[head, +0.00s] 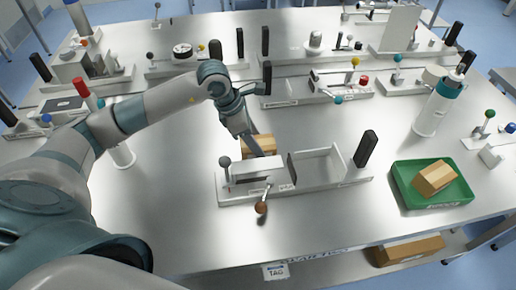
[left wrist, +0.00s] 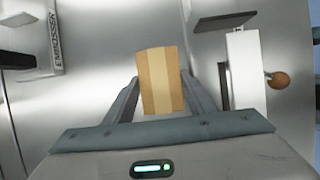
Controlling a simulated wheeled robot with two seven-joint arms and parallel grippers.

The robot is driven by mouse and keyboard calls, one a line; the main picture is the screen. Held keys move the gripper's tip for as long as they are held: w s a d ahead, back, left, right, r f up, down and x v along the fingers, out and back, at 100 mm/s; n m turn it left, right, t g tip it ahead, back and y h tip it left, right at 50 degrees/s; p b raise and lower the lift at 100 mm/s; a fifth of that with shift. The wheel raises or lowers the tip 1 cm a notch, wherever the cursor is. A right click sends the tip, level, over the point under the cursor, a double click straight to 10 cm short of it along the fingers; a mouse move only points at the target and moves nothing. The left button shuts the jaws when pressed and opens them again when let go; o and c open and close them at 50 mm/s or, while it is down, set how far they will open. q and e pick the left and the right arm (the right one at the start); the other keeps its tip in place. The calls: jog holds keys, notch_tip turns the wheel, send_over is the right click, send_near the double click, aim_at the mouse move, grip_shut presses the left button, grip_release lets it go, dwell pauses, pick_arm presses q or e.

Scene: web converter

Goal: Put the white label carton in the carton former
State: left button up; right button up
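A tan carton with a pale stripe down its middle (left wrist: 160,80) sits between the fingers of my left gripper (left wrist: 160,85) in the left wrist view. The fingers appear to touch it on both sides. In the head view the carton (head: 264,143) is partly hidden behind my left gripper (head: 255,150). The carton former (head: 232,195) is the white fixture in the middle of the table, just in front of the carton. It has an open white bay, a dark plate, a black upright and a lever with an orange-brown ball. My right gripper is not in view.
A green tray (head: 398,184) at the right holds another tan carton (head: 436,177). A white bottle with a teal band (head: 431,112) stands behind it. Several white fixtures with knobs line the back. The table at the front left is clear. A brown box (head: 410,249) lies on the shelf below.

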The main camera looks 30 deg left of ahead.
pick_arm(q)
jog(key=shift+c, duration=0.5)
jog(key=shift+r+p, duration=0.5)
jog(key=shift+p, duration=0.3)
jog(key=r, duration=0.3)
jog(key=r+p, duration=0.1)
jog(key=shift+w+d+r, duration=0.15)
jog(key=shift+d+r, duration=0.05)
jog(key=shift+d, duration=0.15)
jog(key=w+d+r+p, duration=0.1)
jog(key=w+d+r, duration=0.4)
jog(key=d, duration=0.4)
jog(key=shift+d+r+p, duration=0.3)
jog(key=shift+d+r, duration=0.1)
jog(key=shift+r, duration=0.15)
jog(key=shift+s, duration=0.1)
